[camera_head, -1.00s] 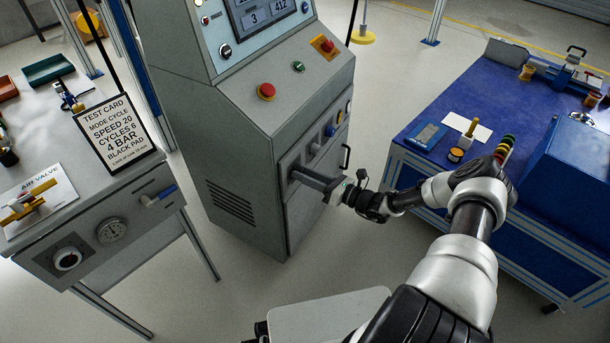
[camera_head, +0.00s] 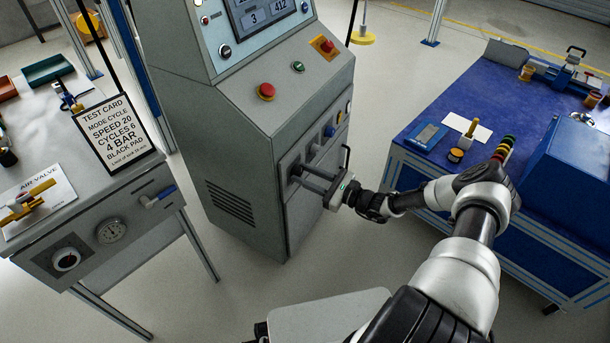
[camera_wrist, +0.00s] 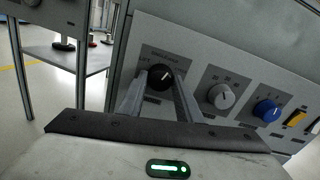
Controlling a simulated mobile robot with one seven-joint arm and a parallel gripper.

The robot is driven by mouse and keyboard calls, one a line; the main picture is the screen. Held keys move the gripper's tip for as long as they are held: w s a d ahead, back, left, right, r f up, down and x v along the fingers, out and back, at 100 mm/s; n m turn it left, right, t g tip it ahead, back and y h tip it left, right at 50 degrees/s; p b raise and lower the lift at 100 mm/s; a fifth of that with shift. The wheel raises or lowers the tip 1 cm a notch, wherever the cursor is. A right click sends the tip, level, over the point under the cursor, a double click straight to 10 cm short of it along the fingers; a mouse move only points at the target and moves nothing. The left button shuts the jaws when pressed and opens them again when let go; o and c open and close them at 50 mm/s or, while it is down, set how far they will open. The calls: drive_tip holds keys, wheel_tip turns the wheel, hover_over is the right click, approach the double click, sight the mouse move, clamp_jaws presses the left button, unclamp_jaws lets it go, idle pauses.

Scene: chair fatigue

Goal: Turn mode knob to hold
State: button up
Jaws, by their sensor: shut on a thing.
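The black mode knob (camera_wrist: 159,77) is on the grey front panel of the machine cabinet (camera_head: 250,180). A label above it is too small to read, and a short pale mark shows on its face. My gripper (camera_wrist: 161,80) has one finger on each side of the knob and is shut on it. In the head view my gripper (camera_head: 296,173) reaches the cabinet's front from the right.
To the knob's right on the panel are a grey knob (camera_wrist: 222,96), a blue knob (camera_wrist: 267,109) and a yellow switch (camera_wrist: 295,118). A door handle (camera_head: 346,157) is close to my gripper. A blue bench (camera_head: 400,165) stands right, a grey table (camera_head: 120,200) left.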

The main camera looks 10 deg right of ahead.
idle(0.4)
drive_tip(key=o, duration=1)
drive_tip(key=shift+o, duration=0.2)
drive_tip(key=p+v, duration=0.2)
drive_tip(key=v, duration=1.5)
drive_tip(key=shift+s+d, duration=0.2)
drive_tip(key=shift+r, duration=0.1)
